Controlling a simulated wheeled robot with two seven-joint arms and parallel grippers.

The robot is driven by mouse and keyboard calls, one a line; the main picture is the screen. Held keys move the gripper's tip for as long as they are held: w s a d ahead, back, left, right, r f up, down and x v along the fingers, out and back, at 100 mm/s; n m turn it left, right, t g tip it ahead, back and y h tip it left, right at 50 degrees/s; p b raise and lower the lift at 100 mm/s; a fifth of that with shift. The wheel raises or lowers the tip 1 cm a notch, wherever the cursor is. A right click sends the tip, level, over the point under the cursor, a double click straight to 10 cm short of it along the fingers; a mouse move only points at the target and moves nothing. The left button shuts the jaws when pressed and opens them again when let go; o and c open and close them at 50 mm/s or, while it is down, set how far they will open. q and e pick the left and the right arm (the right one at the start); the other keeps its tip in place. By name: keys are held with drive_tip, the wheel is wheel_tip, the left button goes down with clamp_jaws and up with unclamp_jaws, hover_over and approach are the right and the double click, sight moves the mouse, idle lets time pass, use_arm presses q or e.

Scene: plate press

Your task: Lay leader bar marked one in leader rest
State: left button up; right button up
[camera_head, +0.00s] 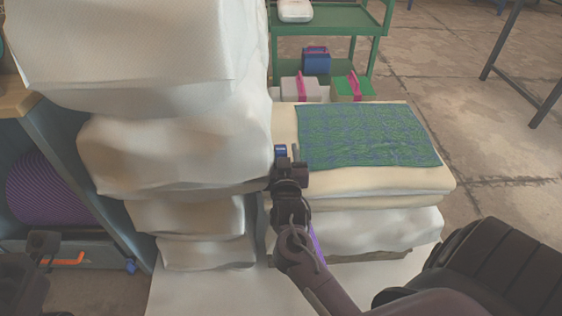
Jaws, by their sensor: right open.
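My right gripper (288,154) is open beside the large white sacks, at the left edge of the cream stack that carries a green patterned cloth. A small blue piece (280,149) shows at its left fingertip; I cannot tell whether it is a separate thing. I cannot make out a leader bar marked one or a leader rest. A purple strip (318,244) shows partly behind my right forearm. A dark shape at the bottom left looks like part of my left arm (36,266); its jaws are unclear.
Tall white sacks (170,150) are piled left of my right gripper. The green cloth (365,135) lies on the cream stack (400,180). Behind stands a green shelf (345,70) with boxes. A purple ribbed roll (45,188) sits at left.

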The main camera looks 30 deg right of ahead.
drive_tip(key=shift+w+d, duration=0.2)
drive_tip(key=shift+w, duration=0.2)
drive_tip(key=shift+c, duration=0.2)
clamp_jaws()
drive_tip(key=shift+r, duration=0.1)
